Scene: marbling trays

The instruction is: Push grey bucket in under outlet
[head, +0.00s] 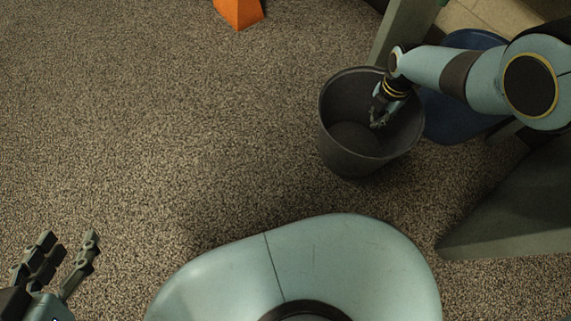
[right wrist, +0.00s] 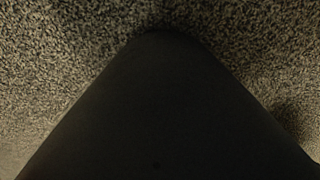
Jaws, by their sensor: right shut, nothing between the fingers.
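The grey bucket (head: 345,100) stands upright on the carpet, right of centre in the head view, and looks empty. My right gripper (head: 377,124) is shut and empty; it points down and shows against the inner right side of the bucket's opening. I cannot tell whether it touches the wall. In the right wrist view a large dark surface (right wrist: 160,110) fills the middle with carpet around it; I cannot tell what it is, and no fingers show there. My left gripper (head: 68,262) is open and empty at the lower left, far from the bucket. I cannot make out an outlet.
A blue tub (head: 445,120) stands just right of the bucket, partly behind my right arm. A grey-green slanted panel (head: 515,215) lies to the right, and a similar upright (head: 402,30) stands behind. An orange object (head: 238,12) is at the top. Carpet at left is clear.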

